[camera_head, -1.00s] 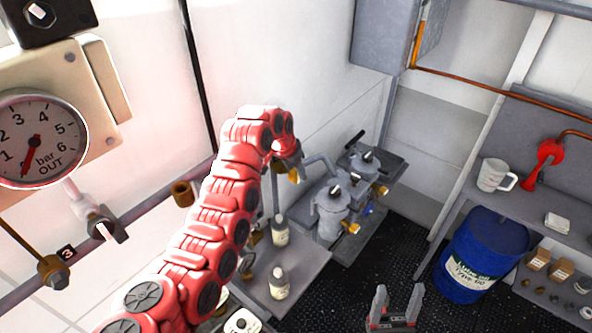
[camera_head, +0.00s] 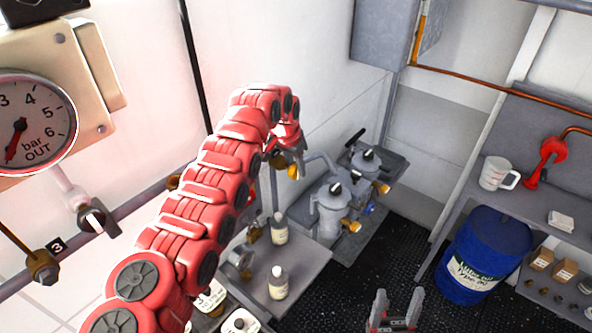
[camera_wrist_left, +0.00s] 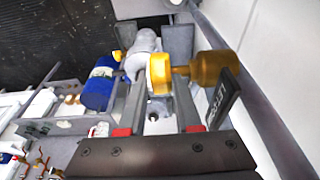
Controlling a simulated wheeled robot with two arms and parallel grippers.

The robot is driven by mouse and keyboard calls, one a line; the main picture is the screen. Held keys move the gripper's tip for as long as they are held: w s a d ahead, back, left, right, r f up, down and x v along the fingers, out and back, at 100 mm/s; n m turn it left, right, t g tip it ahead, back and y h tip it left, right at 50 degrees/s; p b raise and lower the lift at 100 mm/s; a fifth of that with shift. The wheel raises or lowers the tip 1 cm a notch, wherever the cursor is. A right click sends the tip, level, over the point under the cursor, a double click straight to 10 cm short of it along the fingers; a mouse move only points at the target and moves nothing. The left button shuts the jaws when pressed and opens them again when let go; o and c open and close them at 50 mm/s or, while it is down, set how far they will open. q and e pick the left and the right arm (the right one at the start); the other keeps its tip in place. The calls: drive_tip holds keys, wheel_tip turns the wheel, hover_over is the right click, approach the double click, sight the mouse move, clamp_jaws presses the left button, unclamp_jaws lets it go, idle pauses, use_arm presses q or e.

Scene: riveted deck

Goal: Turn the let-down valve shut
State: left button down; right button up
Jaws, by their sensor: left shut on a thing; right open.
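A yellow round knob (camera_wrist_left: 159,74) on a brass fitting (camera_wrist_left: 212,70) sits between my left fingers (camera_wrist_left: 155,105) in the left wrist view. A dark tag (camera_wrist_left: 224,98) with partly readable letters, apparently starting "LE", stands beside it, so I take it for the let-down valve. My left gripper (camera_head: 287,158) is shut on this knob. In the head view a small yellow-orange part (camera_head: 292,172) shows at its tip; my red arm hides most of the fitting. My right gripper (camera_head: 393,312) is open and empty above the dark floor, low in the picture.
A gauge (camera_head: 28,118) marked "bar OUT" hangs at the left, its needle low. Below it are a small valve (camera_head: 92,218) and a tag "3" (camera_head: 57,246). Bottles (camera_head: 278,282) stand on a grey bench. Grey filter housings (camera_head: 332,205) and a blue drum (camera_head: 484,255) stand farther right.

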idle(0.3)
use_arm(q)
drive_tip(key=c, duration=0.6)
unclamp_jaws()
drive_tip(key=shift+r, duration=0.15)
drive_tip(key=b+v, duration=0.4)
drive_tip(key=v, duration=0.4)
drive_tip(key=shift+a+r+b, duration=0.1)
drive_tip(key=shift+r+b, duration=0.05)
drive_tip(key=shift+b, duration=0.25)
wheel_tip(320, 180, up, 4)
wheel_tip(320, 180, up, 5)
drive_tip(key=p, duration=0.3)
hover_over(291, 172)
drive_tip(key=s+a, duration=0.2)
drive_tip(key=shift+d, duration=0.25)
drive_tip(key=shift+w+f, duration=0.1)
drive_tip(key=shift+f, duration=0.15)
